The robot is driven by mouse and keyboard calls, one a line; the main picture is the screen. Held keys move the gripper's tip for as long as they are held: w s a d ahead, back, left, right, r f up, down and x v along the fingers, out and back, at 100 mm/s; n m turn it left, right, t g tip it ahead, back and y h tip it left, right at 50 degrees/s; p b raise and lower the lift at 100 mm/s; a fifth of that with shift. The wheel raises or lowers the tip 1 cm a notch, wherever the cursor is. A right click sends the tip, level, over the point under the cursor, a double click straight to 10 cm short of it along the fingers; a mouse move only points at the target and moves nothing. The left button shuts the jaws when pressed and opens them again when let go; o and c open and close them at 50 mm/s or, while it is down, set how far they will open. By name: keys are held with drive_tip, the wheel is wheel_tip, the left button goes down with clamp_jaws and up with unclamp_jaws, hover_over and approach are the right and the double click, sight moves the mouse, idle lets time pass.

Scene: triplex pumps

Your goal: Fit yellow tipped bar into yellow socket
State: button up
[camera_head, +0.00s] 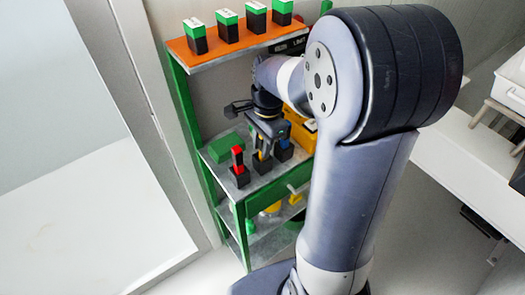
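My gripper (266,140) points down over the middle shelf of a green-framed rack. Directly below it, a yellow-marked bar (262,155) stands at a dark socket block (263,166). The gripper hides the bar's upper part. The fingers are small and dark here, and I cannot tell whether they touch the bar or how deep it sits in the block. To the left, a red bar (238,158) stands upright in a dark block (240,177). To the right, a dark block with blue (284,148) stands partly behind the gripper.
A green box (225,148) lies on the shelf at left. A yellow case (301,132) stands at right, partly behind my arm. Several green-topped black blocks stand on the orange upper shelf (205,56), above the work area. A green drawer (275,193) is below.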

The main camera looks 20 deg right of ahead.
clamp_jaws()
idle(0.3)
